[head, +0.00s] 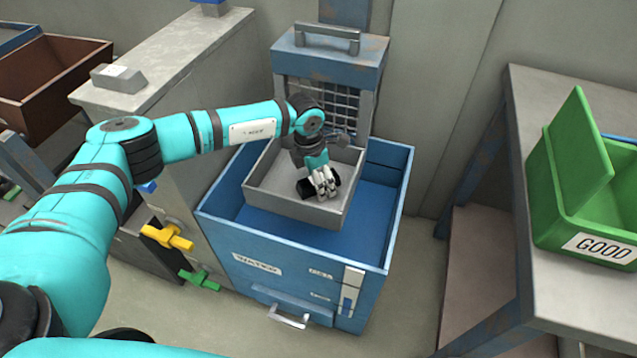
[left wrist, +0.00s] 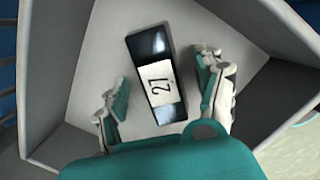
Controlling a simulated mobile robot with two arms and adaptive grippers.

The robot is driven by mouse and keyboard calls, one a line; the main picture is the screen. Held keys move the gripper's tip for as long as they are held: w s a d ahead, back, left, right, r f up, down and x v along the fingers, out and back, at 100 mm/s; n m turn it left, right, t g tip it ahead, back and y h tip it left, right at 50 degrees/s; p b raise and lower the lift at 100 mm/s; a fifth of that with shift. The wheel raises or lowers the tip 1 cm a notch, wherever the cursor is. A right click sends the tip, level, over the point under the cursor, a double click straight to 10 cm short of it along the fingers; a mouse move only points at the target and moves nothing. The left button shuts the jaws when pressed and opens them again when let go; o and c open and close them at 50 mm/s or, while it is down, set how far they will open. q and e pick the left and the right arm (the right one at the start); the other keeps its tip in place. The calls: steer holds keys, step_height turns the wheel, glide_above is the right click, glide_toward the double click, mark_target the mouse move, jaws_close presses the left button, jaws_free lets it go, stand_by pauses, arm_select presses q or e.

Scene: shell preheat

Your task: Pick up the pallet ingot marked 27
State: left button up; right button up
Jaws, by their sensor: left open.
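The ingot marked 27 (left wrist: 157,82) is a dark bar with a white label. It lies on the floor of a grey metal tray (left wrist: 98,60), slightly tilted in the left wrist view. My left gripper (left wrist: 163,97) is open above it, with one finger on each side and visible gaps to the ingot. In the head view my left gripper (head: 325,186) reaches down into the grey tray (head: 290,209) and a dark part of the ingot (head: 304,187) shows beside the fingers. My right gripper is not in view.
The tray sits inside a blue open-topped box (head: 232,235) with a barred frame (head: 330,58) behind it. A green GOOD bin (head: 590,205) stands on a table at right. A grey cabinet (head: 180,60) with yellow (head: 167,237) and green (head: 200,281) handles is at left.

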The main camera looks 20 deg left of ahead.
arm_select(q)
jaws_close()
steer(key=shift+r, duration=0.1)
stand_by(0.3)
